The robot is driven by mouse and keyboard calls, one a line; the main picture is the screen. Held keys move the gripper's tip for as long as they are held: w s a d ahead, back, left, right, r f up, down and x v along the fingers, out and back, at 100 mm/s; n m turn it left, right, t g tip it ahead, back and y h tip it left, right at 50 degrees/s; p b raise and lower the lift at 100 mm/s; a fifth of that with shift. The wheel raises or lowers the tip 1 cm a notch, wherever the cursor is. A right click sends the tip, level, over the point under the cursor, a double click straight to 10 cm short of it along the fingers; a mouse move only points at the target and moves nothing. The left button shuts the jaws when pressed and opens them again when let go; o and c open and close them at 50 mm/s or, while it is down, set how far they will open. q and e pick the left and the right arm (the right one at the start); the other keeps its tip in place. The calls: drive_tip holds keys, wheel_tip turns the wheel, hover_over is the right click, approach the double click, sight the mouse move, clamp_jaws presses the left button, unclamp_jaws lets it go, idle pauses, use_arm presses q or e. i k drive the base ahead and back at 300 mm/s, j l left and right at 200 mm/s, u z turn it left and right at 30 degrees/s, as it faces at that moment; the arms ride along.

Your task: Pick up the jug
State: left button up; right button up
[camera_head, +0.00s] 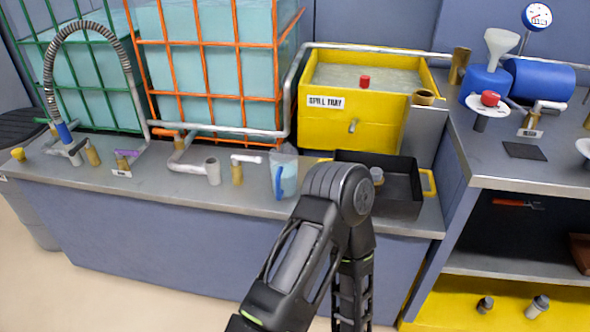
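The jug (288,178) is a clear container with light blue liquid in its lower part and a blue handle on its left side. It stands upright on the grey counter (240,199), left of a black tray. One of my black arms rises from the bottom centre, and its bent joint is just right of the jug, overlapping the view near it. I cannot tell whether the arm touches the jug. Neither of my grippers shows in the view.
A black tray (402,208) with yellow handles lies right of the jug, partly behind my arm. The yellow spill tray box (340,130) stands behind. Pipes and a grey cup-like fitting (213,172) stand to the left. Orange (210,44) and green (30,48) cages hold blue tanks.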

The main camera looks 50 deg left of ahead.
sight(283, 159)
drive_tip(key=i+u, duration=0.2)
drive_tip(key=i, duration=0.15)
drive_tip(key=u, duration=1.7)
